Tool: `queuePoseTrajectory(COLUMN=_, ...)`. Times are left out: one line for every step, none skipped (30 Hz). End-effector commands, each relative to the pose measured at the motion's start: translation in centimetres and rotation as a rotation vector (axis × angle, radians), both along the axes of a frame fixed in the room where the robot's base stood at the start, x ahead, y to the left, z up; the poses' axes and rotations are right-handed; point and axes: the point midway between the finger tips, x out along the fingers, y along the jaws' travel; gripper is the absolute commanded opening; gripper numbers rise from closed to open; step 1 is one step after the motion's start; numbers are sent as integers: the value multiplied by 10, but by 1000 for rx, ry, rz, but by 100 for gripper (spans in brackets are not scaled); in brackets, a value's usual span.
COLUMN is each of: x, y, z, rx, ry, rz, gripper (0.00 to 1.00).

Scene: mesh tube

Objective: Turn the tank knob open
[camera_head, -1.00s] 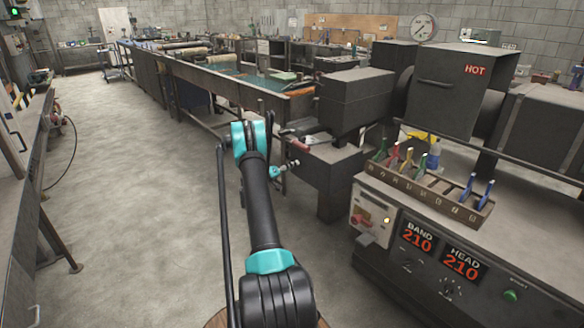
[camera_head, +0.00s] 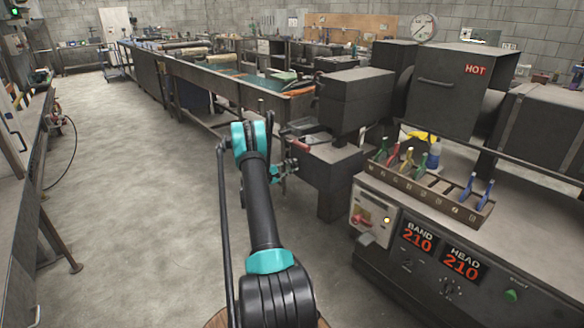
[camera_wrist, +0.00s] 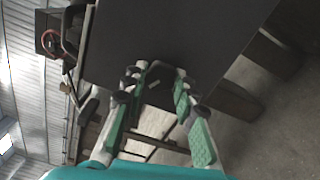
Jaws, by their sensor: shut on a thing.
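In the wrist view my gripper (camera_wrist: 157,80) has its two green-padded fingers on either side of a small dark part at the edge of a large dark panel (camera_wrist: 175,40). It is shut on that part, mostly hidden between the fingertips; I cannot tell its shape or surely name it the tank knob. In the head view my gripper (camera_head: 289,168) is small, at the front of a dark bench (camera_head: 335,168). A small reddish piece (camera_head: 302,145) shows just above it. No tank can be made out clearly.
A red round part (camera_wrist: 48,42) shows at the upper left of the wrist view. A hot oven (camera_head: 445,95) and a control panel (camera_head: 440,250) stand to the right, with a rack of coloured tools (camera_head: 430,190). The floor (camera_head: 130,200) at left is clear.

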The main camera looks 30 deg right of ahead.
Motion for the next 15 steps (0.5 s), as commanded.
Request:
queuePoseTrajectory(x=0, y=1, z=-1, rx=-1, ry=43, rz=1, gripper=0)
queuePoseTrajectory(x=0, y=1, z=-1, rx=-4, ry=71, rz=2, gripper=0)
queuePoseTrajectory(x=0, y=1, z=-1, rx=-7, ry=110, rz=2, gripper=0)
queuePoseTrajectory(x=0, y=1, z=-1, rx=-9, ry=138, rz=2, gripper=0)
queuePoseTrajectory(x=0, y=1, z=-1, rx=-12, ry=166, rz=2, gripper=0)
queuePoseTrajectory(x=0, y=1, z=-1, rx=-15, ry=204, rz=2, gripper=0)
queuePoseTrajectory(x=0, y=1, z=-1, rx=-17, ry=232, rz=2, gripper=0)
queuePoseTrajectory(x=0, y=1, z=-2, rx=-19, ry=260, rz=2, gripper=0)
queuePoseTrajectory(x=0, y=1, z=-2, rx=-22, ry=299, rz=2, gripper=0)
queuePoseTrajectory(x=0, y=1, z=-2, rx=-24, ry=327, rz=2, gripper=0)
queuePoseTrajectory(x=0, y=1, z=-2, rx=-26, ry=355, rz=2, gripper=0)
queuePoseTrajectory(x=0, y=1, z=-2, rx=-29, ry=394, rz=2, gripper=0)
queuePoseTrajectory(x=0, y=1, z=-2, rx=-32, ry=422, rz=2, gripper=0)
queuePoseTrajectory(x=0, y=1, z=-2, rx=-34, ry=450, rz=2, gripper=0)
queuePoseTrajectory(x=0, y=1, z=-2, rx=-37, ry=489, rz=2, gripper=0)
